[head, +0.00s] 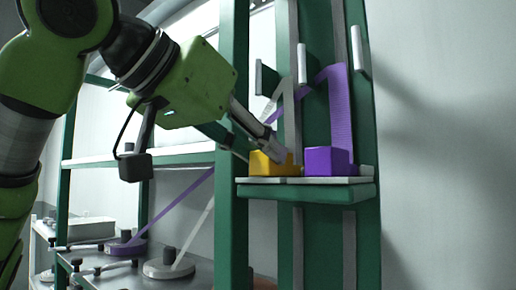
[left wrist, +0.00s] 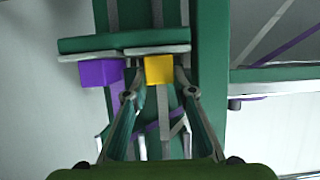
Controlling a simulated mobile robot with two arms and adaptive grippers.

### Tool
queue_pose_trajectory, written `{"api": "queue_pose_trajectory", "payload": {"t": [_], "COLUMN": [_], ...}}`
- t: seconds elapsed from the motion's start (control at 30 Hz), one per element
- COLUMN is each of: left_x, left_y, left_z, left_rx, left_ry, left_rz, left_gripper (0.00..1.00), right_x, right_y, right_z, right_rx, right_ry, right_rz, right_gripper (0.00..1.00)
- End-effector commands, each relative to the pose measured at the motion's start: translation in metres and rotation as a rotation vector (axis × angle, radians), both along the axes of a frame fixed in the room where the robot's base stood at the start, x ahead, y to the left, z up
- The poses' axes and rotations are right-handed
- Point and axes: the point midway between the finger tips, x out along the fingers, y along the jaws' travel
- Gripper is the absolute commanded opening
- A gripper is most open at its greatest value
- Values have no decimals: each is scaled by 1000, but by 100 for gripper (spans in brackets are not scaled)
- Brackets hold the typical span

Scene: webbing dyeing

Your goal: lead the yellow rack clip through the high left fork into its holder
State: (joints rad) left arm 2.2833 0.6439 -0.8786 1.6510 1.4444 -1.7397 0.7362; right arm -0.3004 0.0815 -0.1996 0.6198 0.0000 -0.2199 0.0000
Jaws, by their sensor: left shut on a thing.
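The yellow rack clip (head: 268,163) is at the left end of the small green shelf with a pale lip (head: 310,192), at or on its surface. My left gripper (head: 276,150) reaches down to it from the upper left and is shut on it. In the left wrist view the yellow clip (left wrist: 159,70) sits between the fingertips (left wrist: 159,94), close against the pale lip. A pale grey webbing strip (head: 288,112) rises behind the clip toward the high left fork's pale pegs (head: 302,64). Whether it lies fully between the pegs is unclear. My right gripper is out of view.
A purple clip (head: 328,160) stands just right of the yellow one, with purple webbing (head: 340,100) rising from it. A green post (head: 232,230) stands left of the shelf. Purple and grey spools (head: 168,268) are on the lower bench. The right wall side is clear.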

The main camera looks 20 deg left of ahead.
Motion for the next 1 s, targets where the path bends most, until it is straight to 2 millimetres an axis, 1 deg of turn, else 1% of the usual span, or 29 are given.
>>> {"api": "queue_pose_trajectory", "payload": {"t": [0.17,0.2,0.23,0.27,0.83,0.93,1.0], "left_x": [0,0,0,0,0,-6,-14], "left_y": [0,0,0,0,2,3,6], "left_z": [0,0,0,0,1,4,8], "left_rx": [0,0,0,0,-1,-1,-2], "left_ry": [0,0,0,0,0,-1,-2], "left_rz": [0,0,0,0,4,4,3], "left_gripper": [3,32,40,44,44,44,44], "right_x": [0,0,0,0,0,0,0], "right_y": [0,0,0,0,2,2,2], "right_z": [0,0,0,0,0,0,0], "right_rx": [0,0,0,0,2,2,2], "right_ry": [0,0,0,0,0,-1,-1], "right_rz": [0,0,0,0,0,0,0], "right_gripper": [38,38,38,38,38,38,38]}}
